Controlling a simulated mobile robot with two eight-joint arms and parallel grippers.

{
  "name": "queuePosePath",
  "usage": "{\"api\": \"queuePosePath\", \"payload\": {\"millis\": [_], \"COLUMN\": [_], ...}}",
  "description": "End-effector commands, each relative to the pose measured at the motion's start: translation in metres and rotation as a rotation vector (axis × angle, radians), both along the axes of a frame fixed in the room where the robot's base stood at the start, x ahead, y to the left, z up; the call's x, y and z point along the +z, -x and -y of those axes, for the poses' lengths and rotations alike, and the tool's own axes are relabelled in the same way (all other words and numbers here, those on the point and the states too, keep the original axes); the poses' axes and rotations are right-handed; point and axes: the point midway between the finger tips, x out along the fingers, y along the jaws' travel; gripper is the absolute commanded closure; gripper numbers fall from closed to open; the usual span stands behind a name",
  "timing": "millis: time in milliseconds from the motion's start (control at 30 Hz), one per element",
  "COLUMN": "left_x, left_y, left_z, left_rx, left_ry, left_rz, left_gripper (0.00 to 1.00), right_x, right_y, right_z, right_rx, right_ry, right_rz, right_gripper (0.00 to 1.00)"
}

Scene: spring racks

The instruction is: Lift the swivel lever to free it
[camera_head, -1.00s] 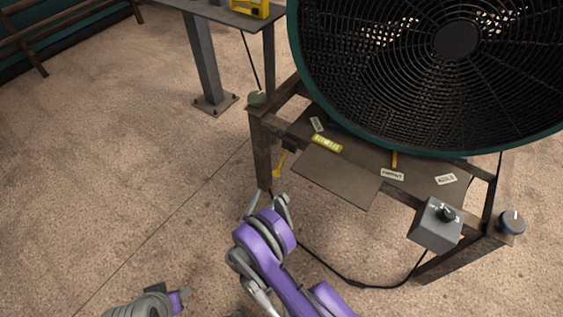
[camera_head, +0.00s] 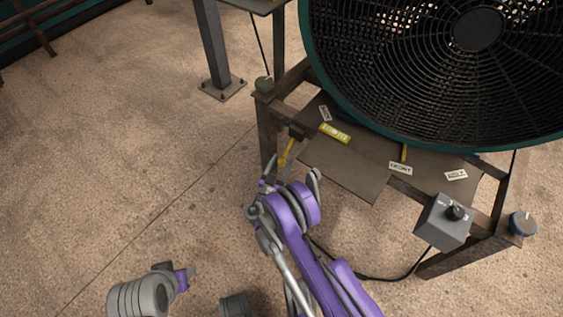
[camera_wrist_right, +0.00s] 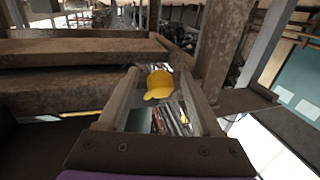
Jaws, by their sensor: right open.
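The yellow swivel lever (camera_head: 287,151) hangs from a dark mount at the left corner of the fan's stand. My right gripper (camera_head: 291,173) is open just below it in the head view. In the right wrist view the lever's rounded yellow end (camera_wrist_right: 158,84) shows between the two fingers (camera_wrist_right: 158,98), with a gap on each side. I cannot tell whether the lever touches a finger. My left gripper (camera_head: 177,270) is at the lower left, away from the stand, and its jaw state is unclear.
A large round fan (camera_head: 478,30) stands on a rusty frame with a labelled shelf (camera_head: 347,168). A grey switch box (camera_head: 443,222) with a hanging cable is at the front right. A post (camera_head: 211,45) stands behind. The floor at left is clear.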

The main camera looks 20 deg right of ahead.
Motion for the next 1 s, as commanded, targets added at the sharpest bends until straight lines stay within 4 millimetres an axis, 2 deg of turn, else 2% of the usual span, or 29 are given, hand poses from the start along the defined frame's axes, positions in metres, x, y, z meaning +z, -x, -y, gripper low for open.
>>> {"api": "queuePosePath", "payload": {"millis": [300, 367, 600, 700, 1000], "left_x": [-0.0003, -0.0003, -0.0003, -0.0003, -0.0003], "left_y": [-0.0001, -0.0001, -0.0001, -0.0001, 0.0000], "left_z": [0.0000, 0.0000, 0.0000, 0.0000, 0.0000], "left_rx": [0.000, 0.000, 0.000, 0.000, 0.000], "left_ry": [0.000, 0.000, 0.000, 0.000, 0.000], "left_rz": [0.000, 0.000, 0.000, 0.000, 0.000], "left_gripper": [0.50, 0.50, 0.50, 0.50, 0.50], "right_x": [0.0005, 0.0005, 0.0004, 0.0004, 0.0003], "right_y": [-0.0029, -0.0028, -0.0026, -0.0026, -0.0025], "right_z": [0.0019, 0.0018, 0.0018, 0.0017, 0.0017], "right_rx": [0.000, 0.000, 0.000, 0.000, 0.000], "right_ry": [0.000, 0.000, 0.000, 0.000, 0.000], "right_rz": [0.000, 0.000, 0.000, 0.000, 0.000], "right_gripper": [0.34, 0.43, 0.86, 1.00, 1.00]}}
